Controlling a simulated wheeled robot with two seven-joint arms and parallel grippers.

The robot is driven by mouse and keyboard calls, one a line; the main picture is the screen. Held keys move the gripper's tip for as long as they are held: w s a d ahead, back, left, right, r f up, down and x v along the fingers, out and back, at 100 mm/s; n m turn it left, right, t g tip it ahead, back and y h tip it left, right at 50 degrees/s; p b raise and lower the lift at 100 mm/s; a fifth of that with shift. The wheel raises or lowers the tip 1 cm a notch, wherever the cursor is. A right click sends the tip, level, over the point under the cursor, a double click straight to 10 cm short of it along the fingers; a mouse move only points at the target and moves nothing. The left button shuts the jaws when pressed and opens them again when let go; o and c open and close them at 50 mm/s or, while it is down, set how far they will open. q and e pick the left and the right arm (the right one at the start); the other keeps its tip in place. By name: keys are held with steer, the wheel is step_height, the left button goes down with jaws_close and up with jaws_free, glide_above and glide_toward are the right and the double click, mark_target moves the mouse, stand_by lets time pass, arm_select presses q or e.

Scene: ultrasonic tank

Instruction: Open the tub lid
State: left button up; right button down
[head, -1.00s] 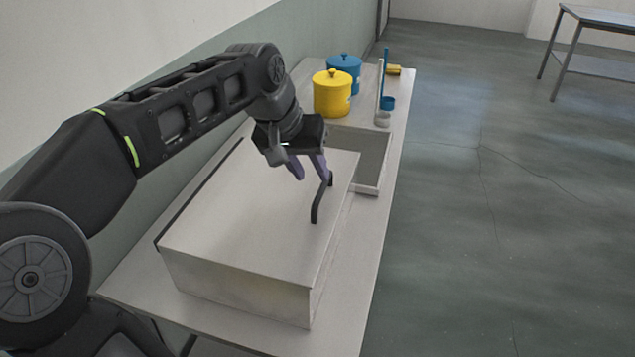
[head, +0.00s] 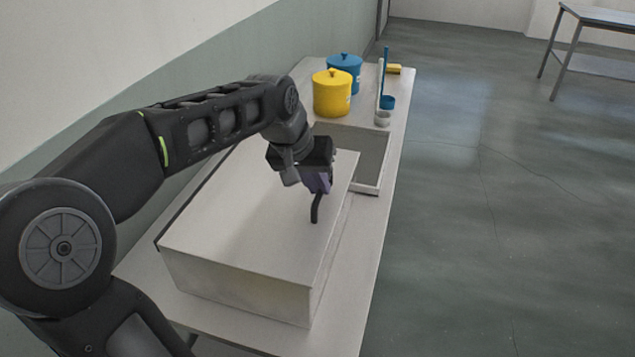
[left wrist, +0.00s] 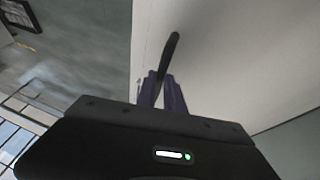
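The tub (head: 235,297) is a pale box on the long table, and its flat lid (head: 235,220) lies closed on top. A dark bar handle (head: 315,210) stands along the lid's right edge; its far part is hidden by my gripper. My left gripper (head: 320,190) is at the handle, above the lid's right side. In the left wrist view, the purple fingers (left wrist: 161,82) are close together with the handle (left wrist: 169,50) running between them, so they look shut on it. The lid (left wrist: 225,60) fills the right of that view. My right gripper is not in view.
Behind the tub is an open pale basin (head: 370,158). A yellow canister (head: 332,95), a blue canister (head: 345,68) and small blue and grey items stand farther back. A wall runs along the table's left.

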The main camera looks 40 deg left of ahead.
arm_select(q)
jaws_close()
stand_by(1.0)
